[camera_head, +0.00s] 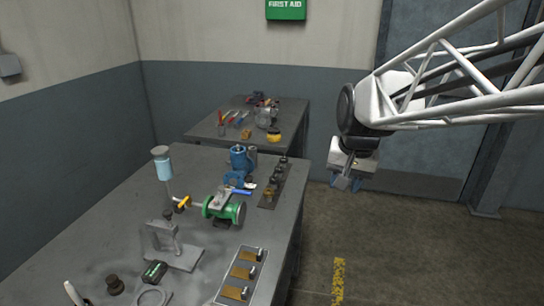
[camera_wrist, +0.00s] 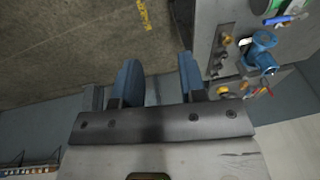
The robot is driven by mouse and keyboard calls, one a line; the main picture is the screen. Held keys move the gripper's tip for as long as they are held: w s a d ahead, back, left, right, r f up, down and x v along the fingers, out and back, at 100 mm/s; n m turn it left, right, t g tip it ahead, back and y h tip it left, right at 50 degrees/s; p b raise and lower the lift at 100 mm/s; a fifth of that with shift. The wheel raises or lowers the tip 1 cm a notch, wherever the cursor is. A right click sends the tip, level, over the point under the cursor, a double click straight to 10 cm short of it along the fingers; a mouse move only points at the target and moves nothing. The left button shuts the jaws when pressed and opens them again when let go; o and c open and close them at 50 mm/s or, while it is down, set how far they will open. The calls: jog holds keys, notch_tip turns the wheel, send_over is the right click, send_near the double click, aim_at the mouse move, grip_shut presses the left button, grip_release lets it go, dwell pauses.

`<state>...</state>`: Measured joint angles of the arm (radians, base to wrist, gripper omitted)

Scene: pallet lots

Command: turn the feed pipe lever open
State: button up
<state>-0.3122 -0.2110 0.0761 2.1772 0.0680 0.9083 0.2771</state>
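A small yellow lever (camera_head: 183,203) sits on a thin pipe (camera_head: 193,204) joined to the left side of a green flanged body (camera_head: 222,209) on the near bench. A blue-glass cup (camera_head: 162,168) on a thin stem rises beside the lever. Which way the lever stands relative to the pipe is too small to tell. My gripper (camera_head: 347,183) hangs in the air right of the bench, well apart from the lever. In the wrist view its two blue-grey fingers (camera_wrist: 158,62) are spread with nothing between them. The yellow lever is not visible there; part of the green body (camera_wrist: 263,5) shows.
The near bench (camera_head: 120,215) also holds a blue pump (camera_head: 242,158), a blue-handled item (camera_head: 241,192), a grey stand (camera_head: 175,254) and a plate with brass pieces (camera_head: 241,274). A second bench (camera_head: 205,128) with tools stands behind. Floor right of the benches is clear.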

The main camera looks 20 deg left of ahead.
jog(key=w+a+f, duration=0.2)
jog(key=w+a, duration=0.5)
jog(key=a, duration=0.5)
jog(key=g+y, duration=0.1)
jog(key=g, duration=0.1)
send_near(185, 199)
jog(key=shift+s+a+f, duration=0.1)
jog(key=shift+a+f, duration=0.05)
jog(key=shift+f, duration=0.15)
jog(key=shift+f, duration=0.2)
jog(key=shift+a+f, duration=0.25)
jog(key=shift+f, duration=0.95)
jog(key=shift+a+f, duration=0.25)
jog(key=shift+f, duration=1)
jog(key=shift+a+f, duration=0.25)
jog(key=shift+f, duration=0.95)
jog(key=shift+c, duration=0.2)
grip_shut()
